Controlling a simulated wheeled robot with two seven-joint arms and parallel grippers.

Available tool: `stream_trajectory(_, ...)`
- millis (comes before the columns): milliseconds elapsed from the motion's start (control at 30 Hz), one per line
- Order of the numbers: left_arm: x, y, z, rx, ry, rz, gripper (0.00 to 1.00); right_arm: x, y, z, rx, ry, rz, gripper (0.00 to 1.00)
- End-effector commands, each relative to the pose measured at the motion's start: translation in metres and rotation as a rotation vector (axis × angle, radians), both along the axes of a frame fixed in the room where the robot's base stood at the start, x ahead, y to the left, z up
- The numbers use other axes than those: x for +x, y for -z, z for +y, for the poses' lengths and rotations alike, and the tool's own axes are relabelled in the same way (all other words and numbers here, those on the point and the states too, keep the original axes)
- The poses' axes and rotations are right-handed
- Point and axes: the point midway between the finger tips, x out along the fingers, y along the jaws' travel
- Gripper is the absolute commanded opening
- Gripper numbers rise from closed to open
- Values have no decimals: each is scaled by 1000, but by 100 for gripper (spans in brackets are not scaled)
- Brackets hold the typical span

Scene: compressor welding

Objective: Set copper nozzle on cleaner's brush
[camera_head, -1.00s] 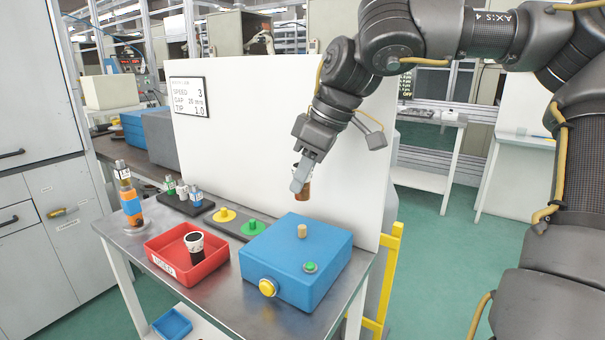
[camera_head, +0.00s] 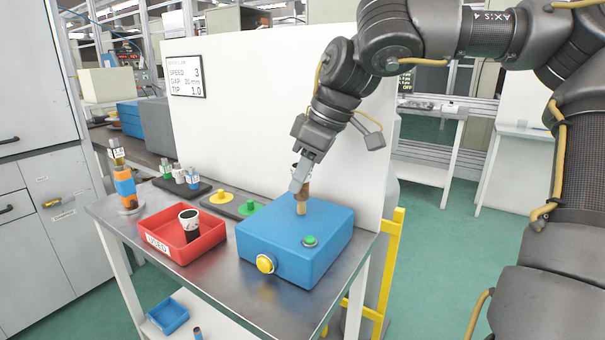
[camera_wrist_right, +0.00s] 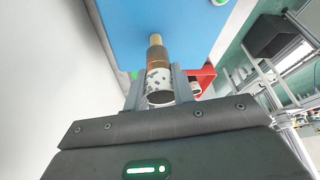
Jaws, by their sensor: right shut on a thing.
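The copper nozzle (camera_head: 304,187) is a brown-copper cylinder with a speckled white end, which shows in the right wrist view (camera_wrist_right: 159,85). My right gripper (camera_head: 300,178) is shut on it and holds it about upright. The cleaner is a blue box (camera_head: 290,250) with a yellow button on its front and a green button on top. Its tan brush (camera_head: 301,209) stands on the top face, directly under the nozzle. In the right wrist view the brush (camera_wrist_right: 155,40) lines up with the nozzle's lower end; I cannot tell whether they touch. My left gripper is out of view.
A red tray (camera_head: 158,243) left of the cleaner holds a dark, white-topped cup (camera_head: 189,222). An orange-and-blue bottle (camera_head: 125,185) stands at the table's left. Yellow and green knobs sit on a dark strip behind. A white panel (camera_head: 270,120) stands close behind the cleaner.

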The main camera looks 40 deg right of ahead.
Motion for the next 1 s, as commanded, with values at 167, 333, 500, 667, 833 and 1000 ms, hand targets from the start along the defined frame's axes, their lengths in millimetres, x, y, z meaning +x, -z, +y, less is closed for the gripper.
stream_trajectory(167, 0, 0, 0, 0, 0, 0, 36, 0, 0, 0, 0, 0, 0, 0)
stream_trajectory(333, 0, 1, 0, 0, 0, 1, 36, 0, 0, 0, 0, 0, 0, 0)
stream_trajectory(500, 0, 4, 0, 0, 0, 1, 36, 0, 4, 0, 0, 0, 0, 0)
stream_trajectory(667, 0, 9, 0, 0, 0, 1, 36, 0, 9, 0, 0, 0, 0, 0)
stream_trajectory(833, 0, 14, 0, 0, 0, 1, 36, 0, 14, 0, 1, 0, -1, 0)
stream_trajectory(1000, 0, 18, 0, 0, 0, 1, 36, 0, 19, 0, 1, 0, -1, 0)
